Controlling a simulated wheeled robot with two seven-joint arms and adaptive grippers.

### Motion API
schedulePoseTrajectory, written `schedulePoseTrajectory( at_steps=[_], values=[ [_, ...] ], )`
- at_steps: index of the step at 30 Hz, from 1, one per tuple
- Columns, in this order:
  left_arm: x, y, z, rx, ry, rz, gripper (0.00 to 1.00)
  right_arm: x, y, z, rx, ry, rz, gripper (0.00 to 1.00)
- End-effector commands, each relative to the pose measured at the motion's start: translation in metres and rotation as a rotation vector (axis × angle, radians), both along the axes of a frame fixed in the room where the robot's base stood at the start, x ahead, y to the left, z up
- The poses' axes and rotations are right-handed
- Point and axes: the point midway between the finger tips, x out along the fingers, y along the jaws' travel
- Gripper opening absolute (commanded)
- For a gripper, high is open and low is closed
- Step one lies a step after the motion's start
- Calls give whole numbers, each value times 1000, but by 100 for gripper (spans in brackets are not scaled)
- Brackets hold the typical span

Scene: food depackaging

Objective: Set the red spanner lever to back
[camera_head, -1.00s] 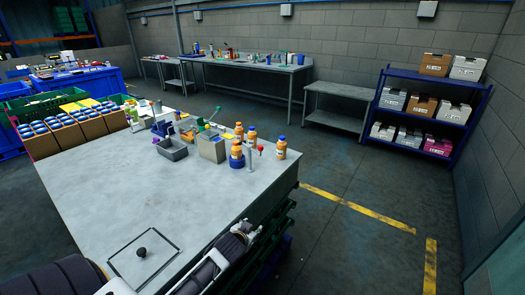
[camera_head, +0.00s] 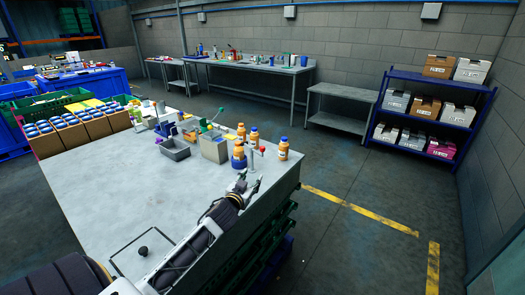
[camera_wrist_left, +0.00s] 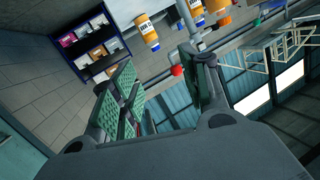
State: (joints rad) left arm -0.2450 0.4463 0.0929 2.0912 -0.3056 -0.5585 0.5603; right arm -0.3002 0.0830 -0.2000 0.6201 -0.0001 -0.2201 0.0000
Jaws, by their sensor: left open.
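The red spanner lever (camera_head: 262,150) shows as a small red knob beside a grey upright post (camera_head: 251,158) at the table's right edge, near the orange bottles. In the left wrist view the red knob (camera_wrist_left: 177,70) appears between the fingers, nearer the right one, beside the grey post (camera_wrist_left: 189,20). My left gripper (camera_head: 250,183) is open and empty, just in front of the post and apart from the knob in the head view. It also shows in the left wrist view (camera_wrist_left: 160,62). The lever's exact direction is too small to tell. My right gripper is out of view.
Orange bottles with blue caps (camera_head: 283,149) stand close to the post. A grey box (camera_head: 214,148) and a grey tray (camera_head: 174,149) lie to the left. The front of the table (camera_head: 110,195) is mostly clear. Green crates (camera_head: 262,248) are under the table's right side.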

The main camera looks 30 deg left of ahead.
Motion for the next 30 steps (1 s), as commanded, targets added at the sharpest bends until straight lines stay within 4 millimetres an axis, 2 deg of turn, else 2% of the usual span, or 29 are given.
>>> schedulePoseTrajectory(
  at_steps=[3,9,23,30],
  values=[
    [13,11,24,18,-80,-23,45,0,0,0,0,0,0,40],
    [21,18,42,29,-140,-44,45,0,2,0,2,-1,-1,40],
    [23,18,43,30,-143,-46,45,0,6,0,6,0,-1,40],
    [31,20,43,31,-142,-47,45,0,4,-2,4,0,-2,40]
  ],
)
